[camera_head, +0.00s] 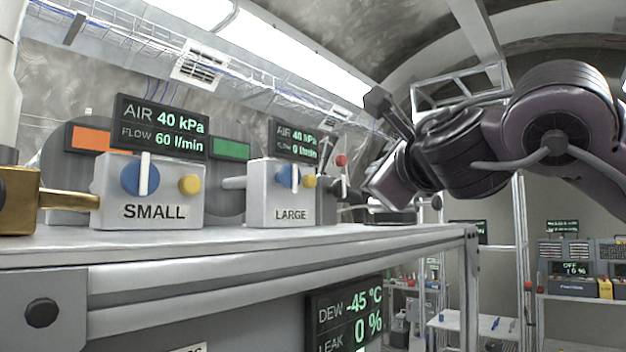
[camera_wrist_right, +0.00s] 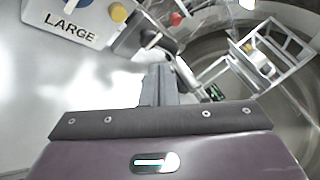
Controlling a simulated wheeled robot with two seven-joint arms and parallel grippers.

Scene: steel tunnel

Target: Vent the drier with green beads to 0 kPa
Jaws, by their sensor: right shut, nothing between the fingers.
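A green panel (camera_head: 231,149) and an orange panel (camera_head: 90,138) sit behind the boxes; I cannot tell whether they show beads. The SMALL box (camera_head: 187,216) has a blue knob with an upright white bar and a yellow button; its display (camera_head: 161,127) reads AIR 40 kPa, FLOW 60 l/min. The LARGE box (camera_head: 268,200) also shows in the right wrist view (camera_wrist_right: 40,15); its display (camera_head: 296,141) reads AIR 40 kPa, FLOW 0 l/min. My right gripper (camera_head: 380,102) is shut and empty, right of the LARGE box, also in the wrist view (camera_wrist_right: 160,75). My left gripper is out of view.
A red-topped lever (camera_head: 341,162) stands beside the LARGE box. A brass fitting (camera_head: 18,200) is at the left edge. Below the bench top (camera_head: 300,237), a display (camera_head: 345,318) reads DEW -45 °C, LEAK 0 %. Shelves with equipment (camera_head: 573,285) stand at the far right.

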